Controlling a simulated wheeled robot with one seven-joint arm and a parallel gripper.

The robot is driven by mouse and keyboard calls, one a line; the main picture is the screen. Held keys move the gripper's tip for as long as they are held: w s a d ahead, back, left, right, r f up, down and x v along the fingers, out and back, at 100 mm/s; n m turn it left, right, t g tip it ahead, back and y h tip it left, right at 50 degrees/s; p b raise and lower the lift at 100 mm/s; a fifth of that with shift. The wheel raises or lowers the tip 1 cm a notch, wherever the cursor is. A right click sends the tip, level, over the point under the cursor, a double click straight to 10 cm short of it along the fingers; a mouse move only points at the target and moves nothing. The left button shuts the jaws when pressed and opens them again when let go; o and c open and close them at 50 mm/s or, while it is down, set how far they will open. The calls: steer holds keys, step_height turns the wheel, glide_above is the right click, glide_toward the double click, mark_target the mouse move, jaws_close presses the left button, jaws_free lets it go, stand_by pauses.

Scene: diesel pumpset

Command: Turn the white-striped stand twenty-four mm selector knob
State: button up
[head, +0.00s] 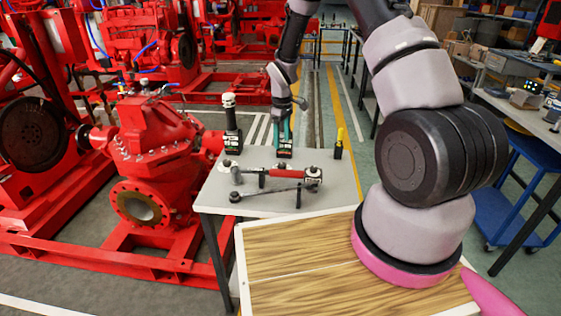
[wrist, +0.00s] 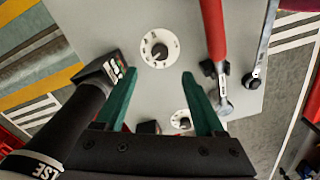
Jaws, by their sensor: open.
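In the wrist view a black selector knob sits on a round white dial (wrist: 160,47) with dark marks, on a pale grey surface. It lies beyond my open green fingertips (wrist: 160,76), near the middle between them, with no visible contact. A second white dial with a dark knob (wrist: 182,120) shows lower down, between the fingers and partly hidden by my gripper. I cannot tell which knob bears the white stripe. In the head view my gripper (head: 286,132) points down over the grey table (head: 215,192); the knobs are not clear there.
A dark labelled block (wrist: 110,72) and black cylinder stand close left of my fingers. A red bar (wrist: 215,35) lies to their right, also in the head view (head: 290,172). A black wrench-like tool (head: 270,191) and yellow-topped tool (head: 338,143) are on the table. Red pump (head: 150,150) stands left.

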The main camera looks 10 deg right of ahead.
mark_target(282, 164)
step_height(282, 164, down, 10)
steer(key=shift+f, duration=0.25)
stand_by(0.3)
jaws_close()
